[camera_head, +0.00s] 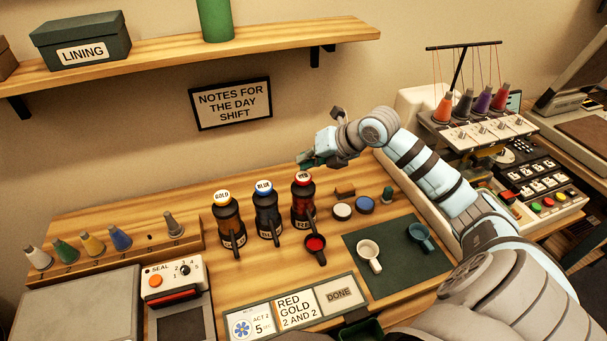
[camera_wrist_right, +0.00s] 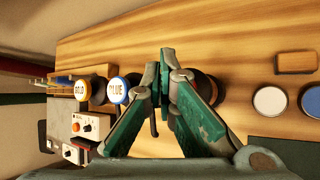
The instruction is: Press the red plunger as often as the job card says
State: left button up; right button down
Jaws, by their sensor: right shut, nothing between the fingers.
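The red plunger (camera_head: 303,178) is the red-rimmed top of a dark bottle labelled RED (camera_head: 304,208), upright at the right end of a row of three. The gold plunger (camera_head: 222,197) and blue plunger (camera_head: 264,187) top the other two bottles. My right gripper (camera_head: 308,160) is shut and empty, just above the red plunger; whether it touches cannot be told. In the wrist view its green fingers (camera_wrist_right: 168,68) hide the red top. The job card (camera_head: 297,309) reads "RED GOLD 2 AND 2". My left gripper is not in view.
A DONE tile (camera_head: 339,295) lies beside the card. A shelf (camera_head: 200,45) runs above.

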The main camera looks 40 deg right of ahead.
aim_at(307, 175)
jog(key=shift+r+p, duration=1.55)
jog(key=shift+r, duration=0.8)
jog(key=shift+f, duration=0.1)
